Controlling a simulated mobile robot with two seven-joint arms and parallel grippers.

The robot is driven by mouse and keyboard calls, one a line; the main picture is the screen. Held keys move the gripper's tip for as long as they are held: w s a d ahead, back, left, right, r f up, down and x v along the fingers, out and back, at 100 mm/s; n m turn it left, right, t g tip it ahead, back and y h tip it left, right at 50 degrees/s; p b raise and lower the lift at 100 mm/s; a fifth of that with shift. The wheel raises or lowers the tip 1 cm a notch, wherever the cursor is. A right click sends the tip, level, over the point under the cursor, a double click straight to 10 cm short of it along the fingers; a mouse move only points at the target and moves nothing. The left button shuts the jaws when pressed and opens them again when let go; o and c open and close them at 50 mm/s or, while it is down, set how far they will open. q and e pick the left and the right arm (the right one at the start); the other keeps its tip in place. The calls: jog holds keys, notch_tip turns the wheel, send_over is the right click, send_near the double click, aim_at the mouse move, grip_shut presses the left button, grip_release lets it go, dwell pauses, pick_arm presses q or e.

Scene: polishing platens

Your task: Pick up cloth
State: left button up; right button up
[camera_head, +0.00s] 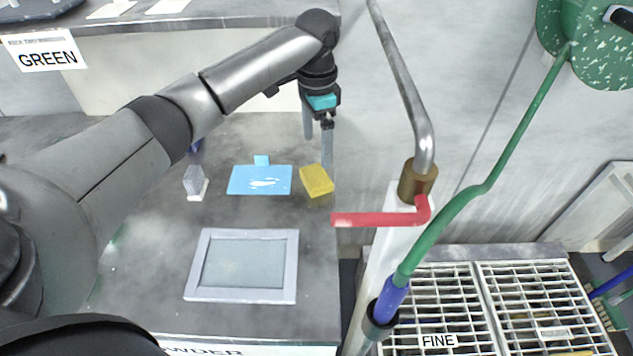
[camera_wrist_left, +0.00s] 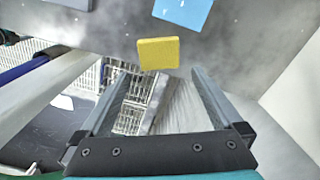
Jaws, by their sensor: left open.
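A flat blue sheet (camera_head: 245,184) with white smears and a small tab lies on the grey bench; it looks most like the cloth. A yellow pad (camera_head: 316,181), thicker and sponge-like, lies just right of it. In the left wrist view the yellow pad (camera_wrist_left: 158,53) sits just past the fingertips and the blue sheet (camera_wrist_left: 186,8) is cut off at the top. My left gripper (camera_head: 318,150) is open and empty, its fingers pointing down near the yellow pad, apart from it. The gripper also shows in the left wrist view (camera_wrist_left: 160,76). My right gripper is not in view.
A grey-framed panel (camera_head: 292,268) lies nearer on the bench. A small clear object (camera_head: 193,181) stands left of the blue sheet. Right of the bench are a metal pipe (camera_head: 408,90) with a red lever (camera_head: 372,219), a green hose (camera_head: 460,205) and white grates (camera_head: 530,295).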

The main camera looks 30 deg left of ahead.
aim_at(316, 175)
pick_arm(q)
notch_tip(316, 175, down, 3)
jog(key=shift+f, duration=0.1)
notch_tip(316, 175, down, 5)
jog(key=shift+s+f+b, duration=0.1)
jog(key=shift+b, duration=0.9)
jog(key=c, duration=1.1)
notch_tip(316, 175, up, 10)
jog(key=p, duration=0.2)
jog(key=o, duration=1)
jog(key=shift+c, duration=0.2)
jog(key=c, duration=0.7)
jog(key=shift+p, duration=0.35)
